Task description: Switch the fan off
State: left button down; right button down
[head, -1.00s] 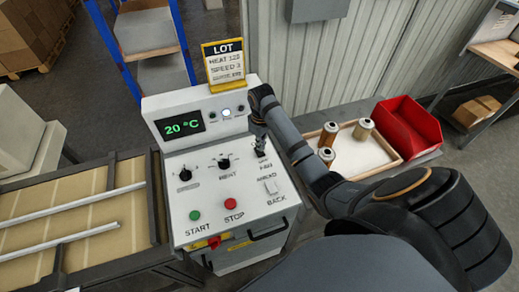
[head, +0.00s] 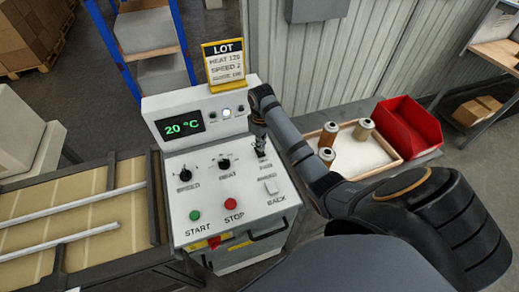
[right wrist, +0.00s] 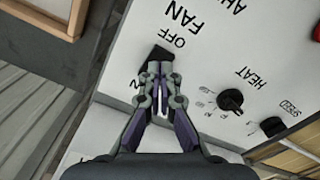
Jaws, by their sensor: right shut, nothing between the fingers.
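The fan switch is a small black lever on the white control panel (head: 183,217). In the right wrist view the black switch (right wrist: 159,54) shows just beyond my fingertips, beside the printed words FAN and OFF; an N shows on its other side. My right gripper (right wrist: 158,72) is shut and empty, with its tips at the switch, partly covering it. I cannot tell whether they touch it, nor which way the lever is set. In the head view my right gripper (head: 260,143) points down over the switch. My left gripper is not in view.
The display (head: 181,125) reads 20 °C. A tray with cartridges (head: 396,160) and a red bin (head: 408,125) stand right.

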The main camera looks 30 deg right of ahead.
jog(key=shift+f+b, duration=0.45)
jog(key=shift+f, duration=0.95)
dwell(0.7)
jog(key=shift+s, duration=0.1)
notch_tip(320, 180, up, 2)
jog(key=p, duration=0.2)
jog(key=shift+p, duration=0.35)
notch_tip(320, 180, up, 3)
jog(key=p, duration=0.4)
jog(key=shift+r, duration=0.95)
